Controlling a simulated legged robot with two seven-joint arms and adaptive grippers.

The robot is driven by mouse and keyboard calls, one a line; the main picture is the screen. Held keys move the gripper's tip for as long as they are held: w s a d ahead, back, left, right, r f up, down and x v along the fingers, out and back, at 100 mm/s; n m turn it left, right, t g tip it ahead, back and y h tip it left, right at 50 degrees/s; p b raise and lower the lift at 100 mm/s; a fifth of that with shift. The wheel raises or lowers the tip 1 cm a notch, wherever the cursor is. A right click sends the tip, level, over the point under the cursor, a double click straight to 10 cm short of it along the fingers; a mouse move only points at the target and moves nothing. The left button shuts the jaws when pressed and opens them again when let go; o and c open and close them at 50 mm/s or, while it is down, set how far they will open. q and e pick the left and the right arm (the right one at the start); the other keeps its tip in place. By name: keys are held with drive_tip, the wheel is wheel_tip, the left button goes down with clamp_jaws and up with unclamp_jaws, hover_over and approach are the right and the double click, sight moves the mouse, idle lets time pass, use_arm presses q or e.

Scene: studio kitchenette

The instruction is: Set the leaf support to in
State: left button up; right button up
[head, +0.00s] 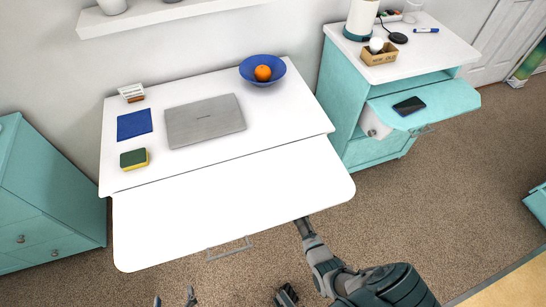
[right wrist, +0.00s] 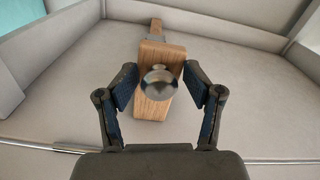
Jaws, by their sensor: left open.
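The leaf support is a wooden bar (right wrist: 153,106) with a round metal knob (right wrist: 159,81), seen in the right wrist view against the table's pale underside. My right gripper (right wrist: 160,85) is open, with a finger on each side of the knob and a visible gap to both; whether it touches is not clear. In the head view my right arm reaches under the front edge of the white leaf (head: 230,205), which hides that gripper and the support. The leaf lies level with the tabletop (head: 275,120). My left gripper (head: 175,298) is open and empty at the bottom edge, in front of the leaf.
A laptop (head: 205,121), blue cloth (head: 134,124), sponge (head: 134,159) and blue bowl with an orange (head: 262,72) are on the tabletop. A grey handle (head: 229,250) sits below the leaf's front edge.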

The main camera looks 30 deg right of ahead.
drive_tip(key=shift+s, duration=0.1)
drive_tip(key=shift+s, duration=0.2)
drive_tip(key=v, duration=1.1)
drive_tip(key=shift+s, duration=0.2)
drive_tip(key=shift+f, duration=0.1)
